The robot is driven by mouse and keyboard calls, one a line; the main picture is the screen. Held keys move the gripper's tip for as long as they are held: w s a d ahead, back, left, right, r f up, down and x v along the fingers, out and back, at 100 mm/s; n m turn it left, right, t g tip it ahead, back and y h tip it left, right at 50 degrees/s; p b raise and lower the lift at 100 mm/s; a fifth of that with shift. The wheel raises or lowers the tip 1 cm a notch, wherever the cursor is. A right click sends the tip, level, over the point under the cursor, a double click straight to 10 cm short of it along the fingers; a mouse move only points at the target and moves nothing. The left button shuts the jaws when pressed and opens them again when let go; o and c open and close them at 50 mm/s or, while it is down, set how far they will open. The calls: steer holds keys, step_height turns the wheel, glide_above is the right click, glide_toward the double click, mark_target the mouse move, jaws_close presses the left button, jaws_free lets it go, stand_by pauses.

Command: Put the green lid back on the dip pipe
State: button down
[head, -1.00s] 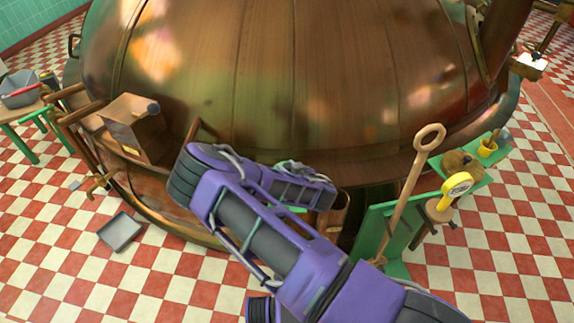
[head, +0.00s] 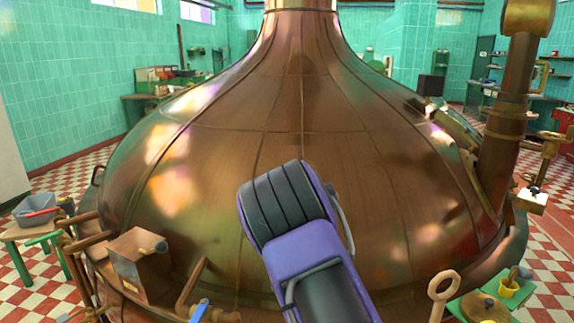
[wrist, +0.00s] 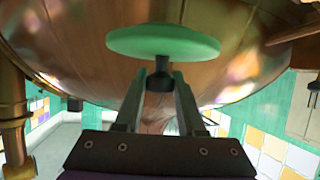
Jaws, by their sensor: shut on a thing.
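The green lid (wrist: 163,42) is a flat round disc in the wrist view, with a short dark stem and knob (wrist: 160,75) on the side towards me. My gripper (wrist: 159,88) is shut on that knob, one finger on each side, and holds the lid clear of other things. In the head view my purple arm rises in front of the copper kettle (head: 290,150), and the gripper and lid are hidden behind it. I cannot tell which of the pipes in view is the dip pipe.
The kettle fills the space ahead. A brown box (head: 138,262) and a bent copper pipe (head: 191,285) stand at its left front. A thick upright pipe (head: 507,120) stands at right.

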steer(key=shift+m+h, duration=0.3)
steer(key=s+r, duration=0.1)
steer(key=d+r, duration=0.1)
steer(key=s+d+r, duration=0.1)
steer(key=r, duration=0.1)
steer(key=shift+s, duration=0.3)
steer(key=shift+w+a, duration=0.1)
steer(key=shift+a, duration=0.15)
